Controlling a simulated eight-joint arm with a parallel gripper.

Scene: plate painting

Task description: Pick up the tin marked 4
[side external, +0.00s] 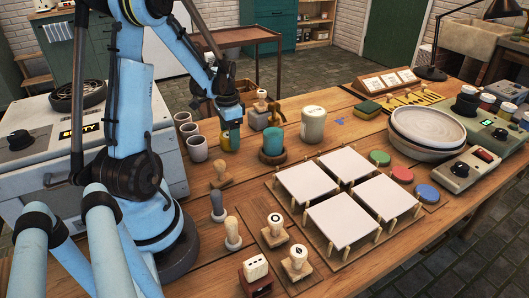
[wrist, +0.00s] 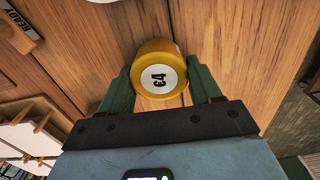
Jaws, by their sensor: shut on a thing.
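The yellow tin (wrist: 151,53) sits between the two green fingers of my gripper (wrist: 161,88) in the wrist view. Its round white label carries dark characters that include a 4. My gripper is shut on the tin, with a finger on each side of it. In the side external view, my gripper (side external: 231,124) points down at the back left of the wooden table, and part of the yellow tin (side external: 222,143) shows beside it. I cannot tell from these views whether the tin's base touches the table.
Several grey cups (side external: 197,148) stand just left of the tin. White square tiles (side external: 343,220) on wooden pegs fill the front middle. Handled stamps (side external: 275,228) stand near the front.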

